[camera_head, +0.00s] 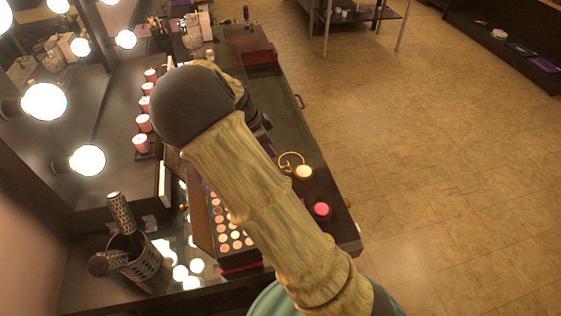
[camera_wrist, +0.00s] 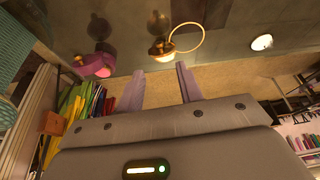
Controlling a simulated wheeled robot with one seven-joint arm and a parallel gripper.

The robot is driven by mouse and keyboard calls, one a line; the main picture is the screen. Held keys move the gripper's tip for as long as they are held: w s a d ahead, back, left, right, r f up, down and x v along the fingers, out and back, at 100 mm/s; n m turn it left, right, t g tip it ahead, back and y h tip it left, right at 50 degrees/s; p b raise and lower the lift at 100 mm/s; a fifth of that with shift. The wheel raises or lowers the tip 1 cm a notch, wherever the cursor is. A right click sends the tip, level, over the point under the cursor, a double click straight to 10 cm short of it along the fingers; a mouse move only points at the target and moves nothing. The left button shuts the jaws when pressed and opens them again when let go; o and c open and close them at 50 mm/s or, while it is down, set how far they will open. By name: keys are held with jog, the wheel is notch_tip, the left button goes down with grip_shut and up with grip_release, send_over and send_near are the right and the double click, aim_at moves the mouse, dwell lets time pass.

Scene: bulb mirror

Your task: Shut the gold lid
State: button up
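The gold lid (camera_head: 291,160) is a thin gold ring standing up from a small round gold compact (camera_head: 303,172) on the glass counter. It is open. In the wrist view the lid (camera_wrist: 190,35) shows as a ring beside the compact (camera_wrist: 161,48), beyond the fingertips. My gripper (camera_wrist: 157,82) has its two pale fingers apart with nothing between them. The fingers do not appear to touch the lid. In the head view my arm hides the gripper.
A pink-topped jar (camera_head: 321,209) stands near the compact. A makeup palette (camera_head: 228,238) lies open under my arm. A brush cup (camera_head: 138,258), pink candles (camera_head: 142,122) and lit bulbs (camera_head: 86,160) line the left. The floor (camera_head: 450,160) right is clear.

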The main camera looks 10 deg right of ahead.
jog(key=p+x, duration=0.2)
jog(key=x, duration=0.8)
jog(key=shift+d+f, duration=0.1)
jog(key=shift+f, duration=0.25)
grip_shut()
